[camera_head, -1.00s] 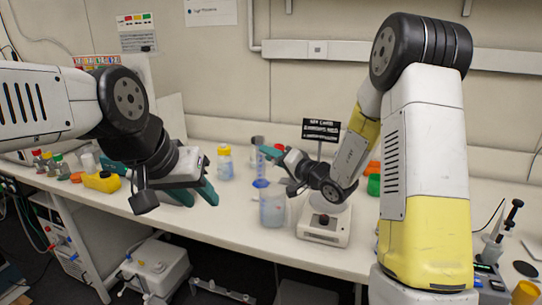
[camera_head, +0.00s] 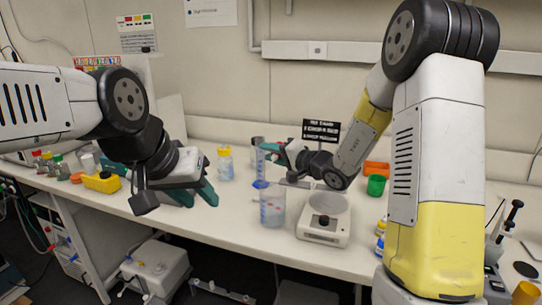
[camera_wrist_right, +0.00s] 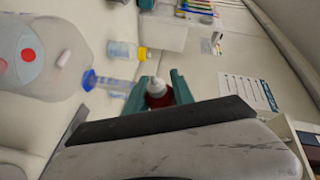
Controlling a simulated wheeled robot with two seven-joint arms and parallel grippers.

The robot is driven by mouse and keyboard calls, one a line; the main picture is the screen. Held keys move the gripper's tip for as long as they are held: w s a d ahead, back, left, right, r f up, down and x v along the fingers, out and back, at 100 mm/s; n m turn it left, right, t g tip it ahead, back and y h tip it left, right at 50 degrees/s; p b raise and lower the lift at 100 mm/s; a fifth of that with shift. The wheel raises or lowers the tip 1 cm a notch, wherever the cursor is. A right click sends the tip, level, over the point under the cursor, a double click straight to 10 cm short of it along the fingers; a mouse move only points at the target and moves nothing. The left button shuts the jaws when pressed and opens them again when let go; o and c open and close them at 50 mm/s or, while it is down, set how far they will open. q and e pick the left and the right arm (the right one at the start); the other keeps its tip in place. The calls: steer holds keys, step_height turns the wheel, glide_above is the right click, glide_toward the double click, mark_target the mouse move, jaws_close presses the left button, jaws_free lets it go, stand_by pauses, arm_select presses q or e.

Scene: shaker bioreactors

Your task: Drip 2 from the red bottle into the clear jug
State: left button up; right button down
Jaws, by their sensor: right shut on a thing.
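The red bottle (camera_wrist_right: 157,97), with a white nozzle tip, is held between the teal fingers of my right gripper (camera_wrist_right: 163,90) in the right wrist view. In the head view my right gripper (camera_head: 283,150) is above and just behind the clear jug, and the bottle is hardly visible there. The clear jug (camera_head: 272,209) stands on the bench left of the stirrer. In the wrist view the jug (camera_wrist_right: 35,75) shows a red round spot and a small white bar; the bottle is apart from it. My left gripper (camera_head: 199,194) is open and empty over the bench.
A white stirrer plate (camera_head: 323,232) stands right of the jug. A blue-based measuring cylinder (camera_head: 260,168) and a yellow-capped bottle (camera_head: 225,163) stand behind. A green cup (camera_head: 376,185) and orange tray (camera_head: 377,168) are to the right.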

stand_by(0.4)
steer(key=w+d+f+m+g, duration=0.1)
steer(key=w+f+m+g, duration=0.1)
steer(key=w+m, duration=0.2)
steer(key=shift+w+d+f+g+h, duration=0.3)
steer(key=shift+w+d+g+h, duration=0.1)
steer(key=shift+w, duration=0.3)
stand_by(0.5)
steer(key=shift+r+m, duration=0.1)
steer(key=shift+m, duration=0.2)
